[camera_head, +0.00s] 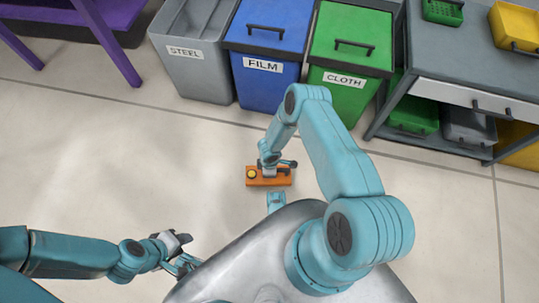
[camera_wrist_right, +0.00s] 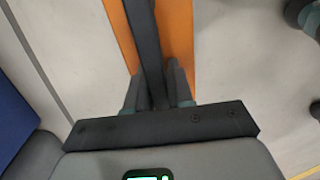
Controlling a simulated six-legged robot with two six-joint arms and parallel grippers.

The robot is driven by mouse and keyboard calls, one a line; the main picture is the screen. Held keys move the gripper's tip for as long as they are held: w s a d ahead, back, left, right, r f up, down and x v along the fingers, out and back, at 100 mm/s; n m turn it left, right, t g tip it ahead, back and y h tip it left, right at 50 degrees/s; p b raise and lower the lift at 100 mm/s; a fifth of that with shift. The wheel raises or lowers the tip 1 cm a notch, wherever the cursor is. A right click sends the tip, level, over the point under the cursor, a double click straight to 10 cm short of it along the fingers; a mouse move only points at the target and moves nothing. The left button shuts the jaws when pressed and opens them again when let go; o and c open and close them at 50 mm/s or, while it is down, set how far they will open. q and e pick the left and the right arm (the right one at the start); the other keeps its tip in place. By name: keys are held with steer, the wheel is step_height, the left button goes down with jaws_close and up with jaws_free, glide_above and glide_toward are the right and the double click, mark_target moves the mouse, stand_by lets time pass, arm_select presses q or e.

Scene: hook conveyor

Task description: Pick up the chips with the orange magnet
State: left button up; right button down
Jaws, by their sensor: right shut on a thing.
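The orange magnet (camera_head: 283,181) lies at floor level in the middle of the head view. It is a flat orange block with a yellow knob (camera_head: 251,174) at its left end and a dark handle. My right gripper (camera_head: 268,170) is over it. In the right wrist view the fingers (camera_wrist_right: 160,90) are shut on the dark handle bar (camera_wrist_right: 143,35), with the orange body (camera_wrist_right: 178,30) beneath. My left gripper (camera_head: 186,240) is at the lower left, away from the magnet; its finger gap is unclear. I cannot make out any chips.
A grey workbench (camera_head: 455,70) with trays is at the right. A purple table (camera_head: 60,14) is at the upper left. The pale floor (camera_head: 90,150) at left is clear.

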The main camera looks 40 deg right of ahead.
steer(key=shift+f+b, duration=0.6)
steer(key=shift+f, duration=0.05)
stand_by(0.9)
steer(key=shift+w+d+p, duration=0.1)
steer(key=shift+w+p, duration=0.05)
steer(key=shift+p, duration=0.6)
stand_by(1.3)
steer(key=shift+f+p, duration=0.15)
steer(key=shift+p, duration=0.55)
stand_by(1.0)
steer(key=shift+s+f+b, duration=0.2)
steer(key=shift+s+b, duration=0.05)
steer(key=shift+b, duration=1)
stand_by(1.4)
